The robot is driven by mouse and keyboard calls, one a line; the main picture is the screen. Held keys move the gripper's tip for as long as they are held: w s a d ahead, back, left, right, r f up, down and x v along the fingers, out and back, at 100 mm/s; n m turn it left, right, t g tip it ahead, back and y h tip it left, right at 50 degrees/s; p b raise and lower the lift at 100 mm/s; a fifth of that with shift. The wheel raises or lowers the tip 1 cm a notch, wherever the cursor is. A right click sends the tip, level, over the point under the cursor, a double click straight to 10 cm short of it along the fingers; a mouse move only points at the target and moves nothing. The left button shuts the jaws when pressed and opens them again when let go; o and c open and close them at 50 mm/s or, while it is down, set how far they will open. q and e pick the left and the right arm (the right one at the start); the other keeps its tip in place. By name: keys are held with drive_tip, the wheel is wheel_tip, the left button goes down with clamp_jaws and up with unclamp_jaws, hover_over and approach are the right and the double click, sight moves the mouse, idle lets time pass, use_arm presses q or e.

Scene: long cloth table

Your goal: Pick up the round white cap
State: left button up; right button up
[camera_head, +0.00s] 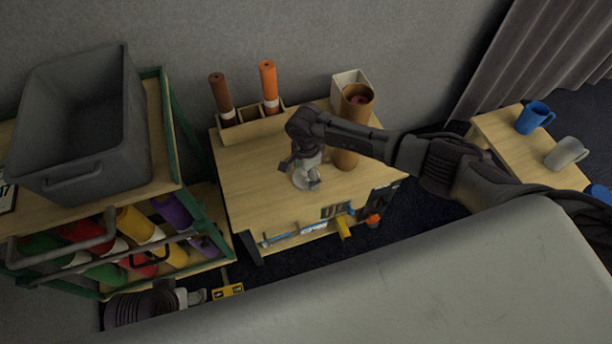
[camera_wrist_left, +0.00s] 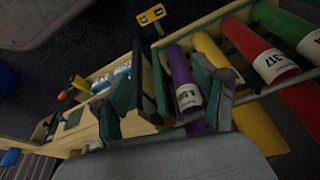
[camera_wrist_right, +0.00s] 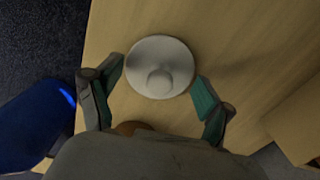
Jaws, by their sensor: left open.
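The round white cap (camera_wrist_right: 160,67) lies on the wooden table (camera_wrist_right: 225,30), a disc with a raised round knob in its middle. It also shows in the head view (camera_head: 301,182), partly hidden by my right gripper (camera_head: 306,167). In the right wrist view, my right gripper (camera_wrist_right: 159,76) has its fingers apart, one on each side of the cap. I cannot tell whether the right finger touches the rim. My left gripper (camera_head: 196,297) is low at the left in the head view. In its wrist view it is open and empty (camera_wrist_left: 168,60), in front of coloured rolls.
A rack with brown and orange rolls (camera_head: 250,128) is at the back. A grey bin (camera_head: 85,135) sits on the left shelf. Mugs (camera_head: 567,153) stand on the right table.

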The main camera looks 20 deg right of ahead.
drive_tip(key=c, duration=1.3)
